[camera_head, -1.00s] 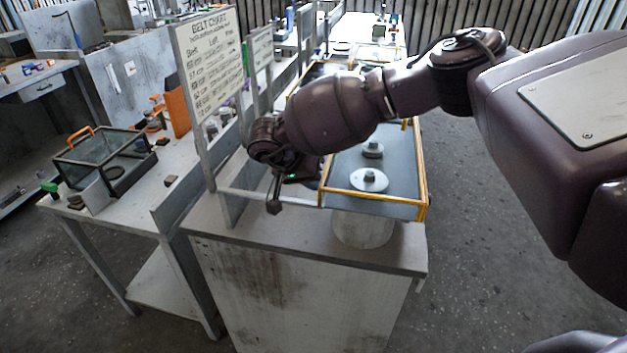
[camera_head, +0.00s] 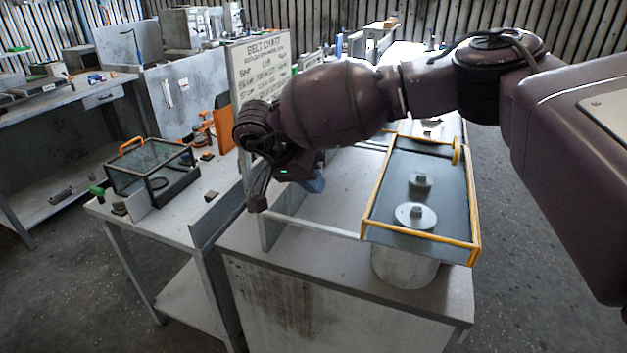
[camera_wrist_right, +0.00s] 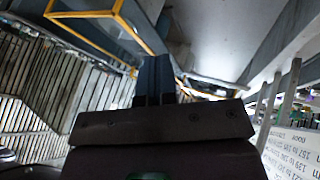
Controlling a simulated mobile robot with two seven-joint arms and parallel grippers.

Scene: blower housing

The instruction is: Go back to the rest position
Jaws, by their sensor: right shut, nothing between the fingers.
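My right gripper (camera_head: 259,197) hangs at the end of my right arm in the head view, in front of the belt chart board (camera_head: 262,68) and above the near left part of the bench. In the right wrist view its fingers (camera_wrist_right: 153,80) are together with nothing between them. In the head view it is apart from the yellow-edged tray (camera_head: 374,192) to its right. My left gripper is not in view.
A glass box with an orange handle (camera_head: 152,168) stands on the left table. The bench top (camera_head: 300,252) is bare near its front edge.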

